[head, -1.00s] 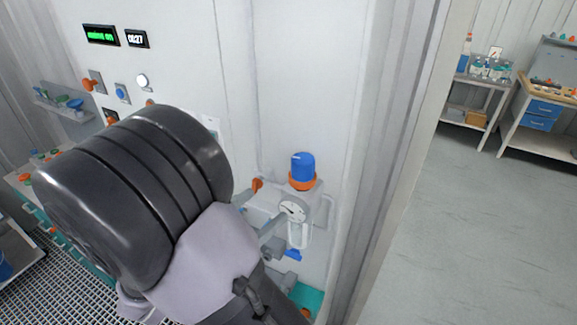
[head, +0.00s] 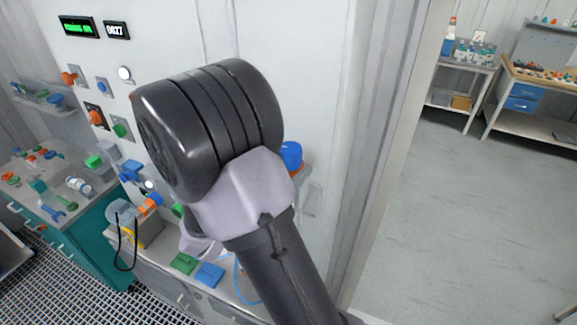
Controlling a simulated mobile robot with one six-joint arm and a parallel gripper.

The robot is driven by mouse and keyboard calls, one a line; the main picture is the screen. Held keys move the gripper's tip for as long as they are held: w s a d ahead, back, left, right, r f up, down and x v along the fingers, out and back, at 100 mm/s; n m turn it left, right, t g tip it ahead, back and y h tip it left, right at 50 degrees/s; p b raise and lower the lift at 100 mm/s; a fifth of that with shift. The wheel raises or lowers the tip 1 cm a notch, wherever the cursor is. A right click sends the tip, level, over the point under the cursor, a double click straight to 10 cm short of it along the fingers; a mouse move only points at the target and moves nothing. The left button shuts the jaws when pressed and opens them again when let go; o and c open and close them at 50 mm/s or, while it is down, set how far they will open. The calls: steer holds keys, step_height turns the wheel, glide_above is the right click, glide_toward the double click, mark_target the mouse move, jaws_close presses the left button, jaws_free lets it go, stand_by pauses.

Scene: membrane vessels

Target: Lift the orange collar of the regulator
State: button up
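The regulator's blue knob (head: 291,154) shows just right of my arm, against the white wall panel. Only a thin sliver of the orange collar (head: 304,170) shows below the knob. My arm hides the rest of the collar, the gauge and most of the regulator body. My gripper's fingers cannot be made out, so I cannot tell where they are relative to the collar.
A teal bench (head: 88,228) with several small parts stands at the left. Green (head: 184,263) and blue (head: 209,274) blocks lie on a surface below my arm. A workbench (head: 532,95) stands far right, past open grey floor.

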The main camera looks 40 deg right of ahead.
jaws_close()
steer(key=shift+r+p, duration=0.7)
steer(key=shift+r, duration=0.15)
steer(key=shift+f, duration=0.1)
steer(key=shift+o, duration=2.4)
jaws_free()
steer(key=s+a+b, duration=0.1)
steer(key=s+a, duration=0.1)
steer(key=a, duration=1.5)
steer(key=shift+s+a, duration=0.15)
steer(key=shift+f, duration=0.1)
